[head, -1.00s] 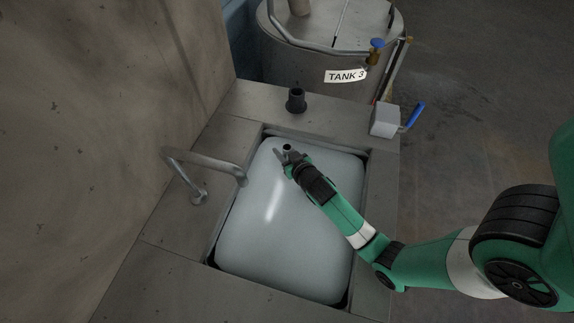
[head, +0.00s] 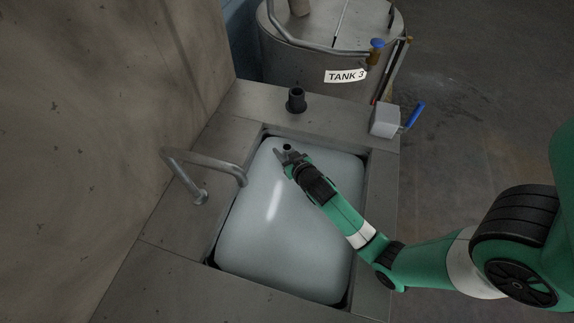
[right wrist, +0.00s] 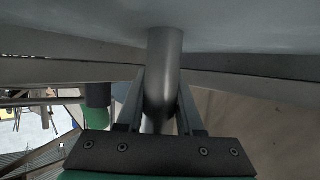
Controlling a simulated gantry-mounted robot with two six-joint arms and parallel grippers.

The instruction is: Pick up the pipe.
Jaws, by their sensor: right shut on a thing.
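The pipe (head: 287,148) is a short grey tube with a dark open end, seen over the pale rounded surface in the sink-like opening. In the right wrist view the pipe (right wrist: 163,75) is a smooth grey cylinder between the two fingers. My right gripper (head: 288,156) is shut on the pipe, with a finger on each side of it; it also shows in the right wrist view (right wrist: 161,105). The pipe's lower end is hidden in the head view. My left gripper is not in view.
A bent grey faucet (head: 207,164) stands left of the basin. A black upright fitting (head: 296,100) sits on the back ledge. A grey box with a blue lever (head: 414,115) is at the back right. A metal tank labelled TANK 3 (head: 300,62) stands behind.

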